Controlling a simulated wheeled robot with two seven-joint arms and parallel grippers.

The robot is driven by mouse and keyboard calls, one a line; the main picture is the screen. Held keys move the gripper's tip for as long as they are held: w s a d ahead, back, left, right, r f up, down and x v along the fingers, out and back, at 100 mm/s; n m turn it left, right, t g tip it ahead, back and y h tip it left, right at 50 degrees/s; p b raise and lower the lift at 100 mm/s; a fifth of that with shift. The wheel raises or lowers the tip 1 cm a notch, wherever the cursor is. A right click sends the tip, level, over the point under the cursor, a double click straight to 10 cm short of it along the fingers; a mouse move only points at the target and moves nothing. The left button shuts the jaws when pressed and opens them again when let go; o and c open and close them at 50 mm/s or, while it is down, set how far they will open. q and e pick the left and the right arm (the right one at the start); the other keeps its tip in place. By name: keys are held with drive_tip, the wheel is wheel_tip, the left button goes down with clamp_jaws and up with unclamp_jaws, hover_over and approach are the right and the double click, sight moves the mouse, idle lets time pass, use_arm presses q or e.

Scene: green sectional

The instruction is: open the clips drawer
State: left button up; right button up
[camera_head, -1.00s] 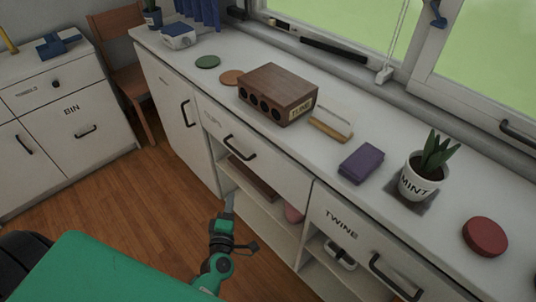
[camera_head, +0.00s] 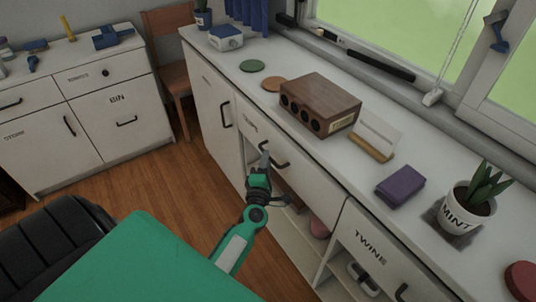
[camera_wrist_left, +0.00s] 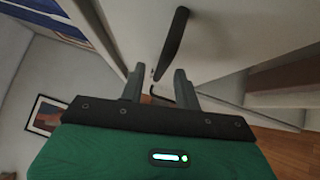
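A white drawer (camera_head: 300,178) with a dark bar handle (camera_head: 279,163) sits under the counter, left of the TWINE drawer. Its small label (camera_head: 250,125) is too small to read, so I cannot tell whether it is the clips drawer. It looks shut. My left gripper (camera_head: 265,157) is right at this handle in the head view, partly covering it. In the left wrist view the left gripper's fingers (camera_wrist_left: 159,82) are apart, with a dark handle (camera_wrist_left: 172,45) just beyond their tips. The handle does not appear gripped. My right gripper is out of view.
The TWINE drawer (camera_head: 372,255) is at lower right. Open shelves lie below the left drawer. On the counter (camera_head: 235,75) stand a wooden block with holes (camera_head: 318,100), a purple block (camera_head: 400,186) and a mint pot (camera_head: 462,215). A BIN cabinet (camera_head: 125,120) stands left; wooden floor is clear between.

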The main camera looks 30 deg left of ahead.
use_arm(q)
drive_tip(key=shift+x, duration=1.35)
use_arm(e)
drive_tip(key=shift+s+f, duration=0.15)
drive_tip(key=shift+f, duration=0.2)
use_arm(q)
drive_tip(key=shift+c, duration=0.2)
clamp_jaws()
drive_tip(key=s+a, duration=0.4)
drive_tip(key=s, duration=0.6)
drive_tip(key=s+a, duration=0.4)
drive_tip(key=s, duration=0.6)
drive_tip(key=shift+b, duration=0.3)
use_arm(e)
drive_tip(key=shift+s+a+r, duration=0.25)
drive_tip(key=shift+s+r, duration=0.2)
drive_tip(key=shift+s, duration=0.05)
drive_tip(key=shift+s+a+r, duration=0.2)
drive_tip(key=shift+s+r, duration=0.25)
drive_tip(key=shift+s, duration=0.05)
